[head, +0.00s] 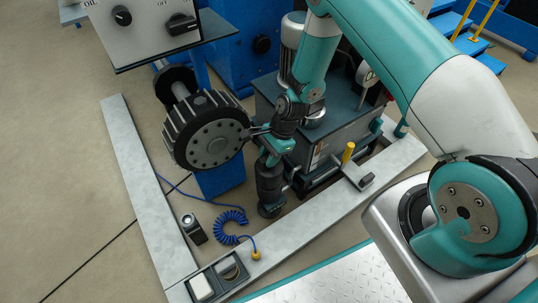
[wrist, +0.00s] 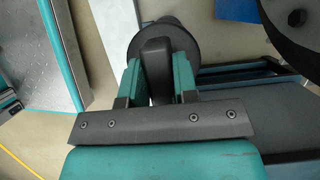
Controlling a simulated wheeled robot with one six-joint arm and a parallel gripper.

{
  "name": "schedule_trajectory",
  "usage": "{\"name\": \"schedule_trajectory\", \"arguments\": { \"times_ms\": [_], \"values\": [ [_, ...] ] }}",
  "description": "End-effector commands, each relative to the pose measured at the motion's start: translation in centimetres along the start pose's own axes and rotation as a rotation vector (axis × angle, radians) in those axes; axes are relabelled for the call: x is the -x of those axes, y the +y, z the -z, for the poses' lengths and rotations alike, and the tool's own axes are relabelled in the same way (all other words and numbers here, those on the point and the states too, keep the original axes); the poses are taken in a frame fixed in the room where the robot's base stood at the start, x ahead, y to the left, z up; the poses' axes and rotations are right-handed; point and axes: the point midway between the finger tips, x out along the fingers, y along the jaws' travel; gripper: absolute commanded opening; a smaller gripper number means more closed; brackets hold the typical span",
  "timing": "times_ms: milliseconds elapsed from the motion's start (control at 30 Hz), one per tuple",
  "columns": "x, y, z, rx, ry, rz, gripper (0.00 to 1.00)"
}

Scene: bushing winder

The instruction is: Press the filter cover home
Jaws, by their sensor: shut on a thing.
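My gripper (head: 274,147) is at the top of a dark upright cylinder (head: 269,183) beside the hydraulic unit, in the head view. In the wrist view, the teal fingers of my gripper (wrist: 157,80) are shut on both sides of a black bar-shaped grip (wrist: 155,62). The grip stands on a round black disc, which looks like the filter cover (wrist: 187,45). In the head view the cover's top is mostly hidden by my gripper. I cannot tell whether the cover sits fully down on the part below it.
A black ribbed drum (head: 208,130) stands close left of my gripper. The dark hydraulic unit (head: 320,135) is close right. A yellow-handled lever (head: 348,153), a blue coiled hose (head: 229,224) and a two-compartment tray (head: 219,278) are around. Grey rails (head: 145,175) border the floor.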

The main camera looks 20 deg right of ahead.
Motion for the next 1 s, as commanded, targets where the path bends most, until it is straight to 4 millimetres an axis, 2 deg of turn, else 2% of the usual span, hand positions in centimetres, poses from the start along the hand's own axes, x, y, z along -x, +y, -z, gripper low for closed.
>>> {"name": "schedule_trajectory", "arguments": {
  "times_ms": [1000],
  "values": [
    [-0.99,-0.02,0.41,0.0,0.0,0.001,0.0]
  ]
}}
